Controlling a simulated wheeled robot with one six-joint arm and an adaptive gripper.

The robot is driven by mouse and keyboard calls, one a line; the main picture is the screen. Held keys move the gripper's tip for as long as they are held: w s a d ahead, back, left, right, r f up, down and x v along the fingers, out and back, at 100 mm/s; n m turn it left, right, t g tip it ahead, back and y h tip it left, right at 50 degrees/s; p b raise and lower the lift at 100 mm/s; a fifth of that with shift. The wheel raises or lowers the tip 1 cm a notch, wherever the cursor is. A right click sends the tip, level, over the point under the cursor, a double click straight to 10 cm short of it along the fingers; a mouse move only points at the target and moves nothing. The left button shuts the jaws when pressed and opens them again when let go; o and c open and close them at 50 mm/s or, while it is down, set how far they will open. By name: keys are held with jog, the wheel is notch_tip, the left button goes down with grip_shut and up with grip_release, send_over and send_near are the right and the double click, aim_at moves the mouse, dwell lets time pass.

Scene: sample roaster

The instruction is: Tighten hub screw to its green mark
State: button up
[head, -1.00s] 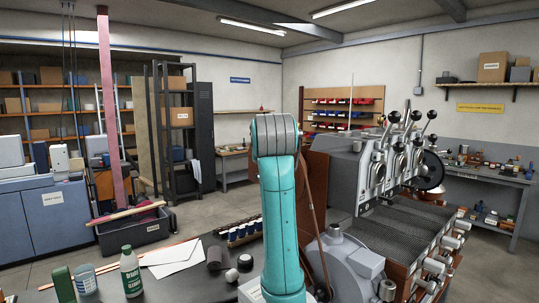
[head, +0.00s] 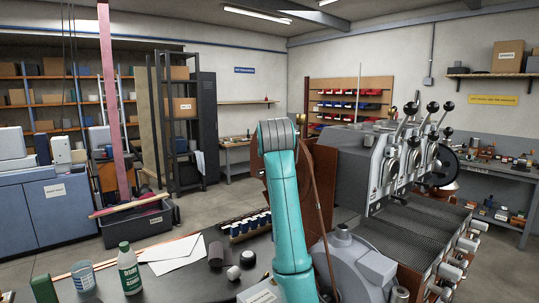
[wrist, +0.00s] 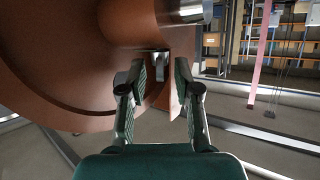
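My gripper (wrist: 160,82) is in the wrist view, its two dark green padded fingers apart. A small grey metal piece (wrist: 158,60), perhaps the hub screw, shows just beyond and between the fingertips, against a brown part. I cannot tell whether the fingers touch it. No green mark is visible. A large round copper-brown body (wrist: 70,70) with a curved rim fills the left of the wrist view. In the head view my teal arm rises in front of the roaster (head: 350,165), and my gripper is hidden.
A bright metal cylinder (wrist: 183,10) juts out above the fingers in the wrist view. Close to my arm, in the head view, stand a grey rounded housing (head: 350,255) and a dark table (head: 190,285) with bottles and papers. Open floor shows at left.

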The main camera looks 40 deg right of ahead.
jog(key=shift+w+d+f, duration=0.25)
jog(key=shift+w, duration=0.25)
grip_shut()
